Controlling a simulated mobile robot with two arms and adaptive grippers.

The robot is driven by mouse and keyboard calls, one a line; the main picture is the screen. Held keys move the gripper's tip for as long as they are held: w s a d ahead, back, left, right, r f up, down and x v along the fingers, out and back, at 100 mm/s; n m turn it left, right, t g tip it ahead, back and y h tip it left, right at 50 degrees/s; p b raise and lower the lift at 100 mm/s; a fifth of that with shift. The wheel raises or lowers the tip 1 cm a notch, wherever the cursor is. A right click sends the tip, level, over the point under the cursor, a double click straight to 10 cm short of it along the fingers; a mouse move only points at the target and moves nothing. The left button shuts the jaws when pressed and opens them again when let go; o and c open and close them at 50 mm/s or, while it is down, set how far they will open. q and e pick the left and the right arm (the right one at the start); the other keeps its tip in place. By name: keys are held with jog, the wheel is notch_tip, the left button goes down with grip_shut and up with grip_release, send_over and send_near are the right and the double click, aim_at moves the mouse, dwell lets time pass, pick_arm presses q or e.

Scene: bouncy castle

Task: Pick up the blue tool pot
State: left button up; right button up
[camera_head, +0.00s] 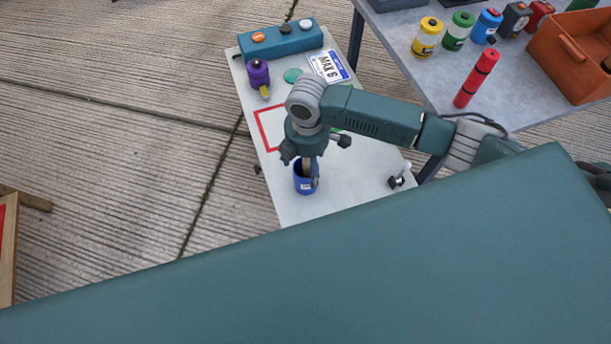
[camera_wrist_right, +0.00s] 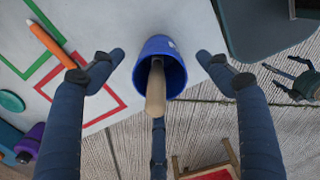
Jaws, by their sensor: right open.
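The blue tool pot (camera_head: 300,184) stands near the front-left edge of the small white table (camera_head: 350,195). In the right wrist view the pot (camera_wrist_right: 176,52) shows at the upper middle, with a tan handle (camera_wrist_right: 156,92) sticking out of it. My right gripper (camera_head: 316,152) is right above the pot and partly covers it in the head view. In the right wrist view its open fingers (camera_wrist_right: 160,58) stand left and right of the pot, with a gap on each side.
Red (camera_head: 264,128) and green outlines mark the tabletop. A grey table (camera_head: 425,65) at the right holds several jars, a red cylinder (camera_head: 476,79) and an orange bin (camera_head: 570,60).

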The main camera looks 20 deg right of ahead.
aim_at(306, 173)
jog(key=shift+f, duration=0.35)
notch_tip(306, 173, down, 5)
jog(key=shift+w+a+f, duration=0.1)
jog(key=shift+c, duration=0.8)
jog(key=c, duration=1.3)
pick_arm(q)
jog(key=shift+w+r, duration=0.25)
jog(key=shift+w, duration=0.4)
pick_arm(e)
jog(key=shift+c, duration=0.6)
jog(key=shift+r, duration=0.2)
